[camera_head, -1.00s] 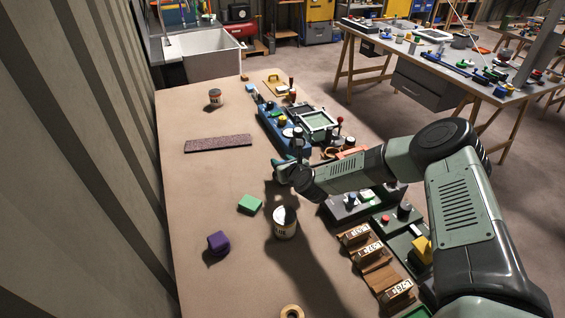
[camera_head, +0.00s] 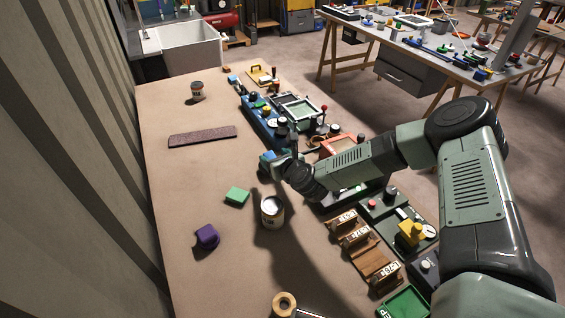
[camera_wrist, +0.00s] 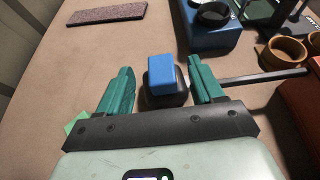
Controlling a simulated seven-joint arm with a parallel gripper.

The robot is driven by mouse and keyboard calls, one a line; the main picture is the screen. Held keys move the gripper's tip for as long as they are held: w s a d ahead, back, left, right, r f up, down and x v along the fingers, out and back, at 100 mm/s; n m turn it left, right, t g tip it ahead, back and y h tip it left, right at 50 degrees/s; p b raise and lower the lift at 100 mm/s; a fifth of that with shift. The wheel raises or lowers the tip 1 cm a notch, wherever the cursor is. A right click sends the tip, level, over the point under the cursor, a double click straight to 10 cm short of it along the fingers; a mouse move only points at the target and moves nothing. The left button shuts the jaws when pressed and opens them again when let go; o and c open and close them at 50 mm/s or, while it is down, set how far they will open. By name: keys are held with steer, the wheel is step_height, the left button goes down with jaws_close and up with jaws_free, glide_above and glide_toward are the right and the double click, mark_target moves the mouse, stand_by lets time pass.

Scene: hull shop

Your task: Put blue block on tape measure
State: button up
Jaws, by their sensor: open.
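The blue block (camera_wrist: 161,73) stands in the wrist view on top of a dark rounded object (camera_wrist: 152,98), which looks like the tape measure. My gripper (camera_wrist: 160,70) is open, with one green finger on each side of the block and a visible gap on both sides. In the head view my gripper (camera_head: 272,163) is low over the middle of the table, beside the blue tool rack. There the block and the dark object are mostly hidden by the fingers and wrist.
A green block (camera_head: 237,195), a tin can (camera_head: 272,212) and a purple rounded thing (camera_head: 207,236) are nearby. A dark rod (camera_wrist: 255,76) lies right of the right finger. A speckled strip (camera_head: 202,136) lies farther back. The table's left side is mostly clear.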

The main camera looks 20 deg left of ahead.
steer(key=v, duration=0.6)
steer(key=shift+s, duration=0.1)
